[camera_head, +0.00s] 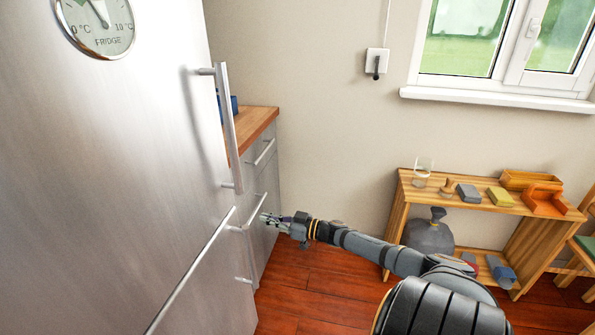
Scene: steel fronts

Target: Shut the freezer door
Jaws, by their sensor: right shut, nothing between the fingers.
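The tall steel fridge-freezer fills the left side, with the upper fridge door (110,150) marked by a round dial. The freezer door (220,290) is below it, cut off by the bottom edge. A bright slanting strip runs along its top; I cannot tell clearly how far the door stands open. Its bar handle (250,262) is at the right side. My right gripper (268,217) is shut and empty, just right of this handle's upper end. I cannot tell if it touches anything. My left gripper is not in view.
A steel-fronted cabinet with a wooden top (258,125) stands behind the fridge. The red-brown floor (310,312) between is clear apart from my arm.

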